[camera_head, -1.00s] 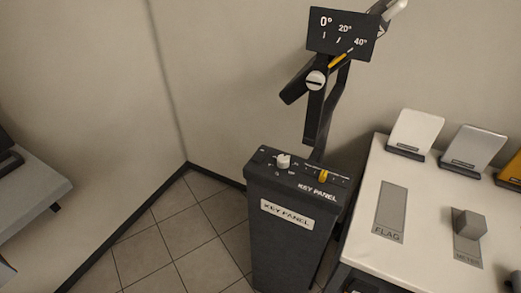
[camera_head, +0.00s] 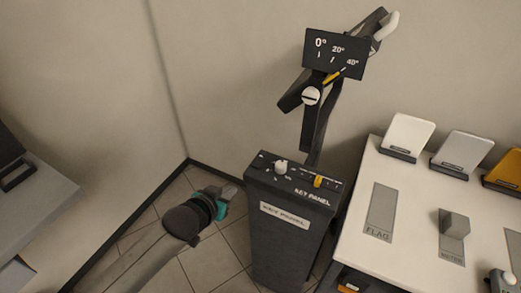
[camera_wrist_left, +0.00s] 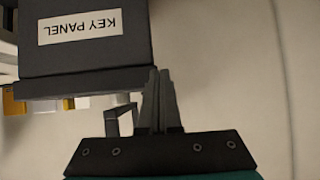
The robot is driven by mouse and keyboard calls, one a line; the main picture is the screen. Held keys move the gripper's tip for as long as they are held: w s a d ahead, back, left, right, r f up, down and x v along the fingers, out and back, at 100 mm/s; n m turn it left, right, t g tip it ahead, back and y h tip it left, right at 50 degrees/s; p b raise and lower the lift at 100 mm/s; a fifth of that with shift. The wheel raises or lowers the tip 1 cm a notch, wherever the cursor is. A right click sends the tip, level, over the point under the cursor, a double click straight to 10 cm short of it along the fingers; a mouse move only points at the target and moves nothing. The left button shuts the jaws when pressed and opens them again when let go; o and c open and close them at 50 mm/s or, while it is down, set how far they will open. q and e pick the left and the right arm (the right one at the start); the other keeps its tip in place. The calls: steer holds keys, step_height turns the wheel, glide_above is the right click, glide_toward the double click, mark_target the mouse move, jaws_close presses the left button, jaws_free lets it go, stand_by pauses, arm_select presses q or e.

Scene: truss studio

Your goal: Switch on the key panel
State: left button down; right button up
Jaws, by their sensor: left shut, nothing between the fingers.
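The key panel (camera_head: 290,250) is a dark pedestal with a "KEY PANEL" label on its front. Its sloped top carries a white knob (camera_head: 281,167) and a yellow slider (camera_head: 318,181). My left gripper (camera_head: 231,191) is shut and empty, to the left of the pedestal and apart from it in the head view. In the left wrist view, the shut fingers (camera_wrist_left: 158,78) point toward the pedestal's dark body (camera_wrist_left: 90,75), whose label appears upside down. The panel's top controls are not clear there. My right gripper is not in view.
Behind the panel stands an angle sign (camera_head: 335,53) marked 0°, 20°, 40°, with a yellow pointer near 40°. A white table (camera_head: 345,250) with tilted plates and a grey block (camera_head: 455,225) is at the right. A grey surface (camera_head: 45,205) is at the left. Tiled floor lies between.

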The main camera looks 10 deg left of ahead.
arm_select(q)
steer(key=w+d+r+t+h+p, duration=0.1)
steer(key=d+r, duration=0.2)
steer(key=r, duration=0.9)
steer(key=shift+d+m+t, duration=0.2)
steer(key=shift+m+t, duration=0.1)
steer(key=shift+w, duration=0.1)
steer(key=b, duration=0.2)
glide_above(261, 163)
steer(key=s, duration=0.2)
steer(key=f, duration=0.4)
steer(key=shift+w+a, duration=0.25)
steer(key=shift+w+d+f, duration=0.1)
steer(key=shift+w+f, duration=0.15)
steer(key=shift+f, duration=0.35)
steer(key=shift+w+d+f, duration=0.1)
steer(key=shift+w+f, duration=0.15)
steer(key=shift+f, duration=0.3)
steer(key=shift+w+f+b, duration=0.3)
steer(key=shift+f, duration=0.55)
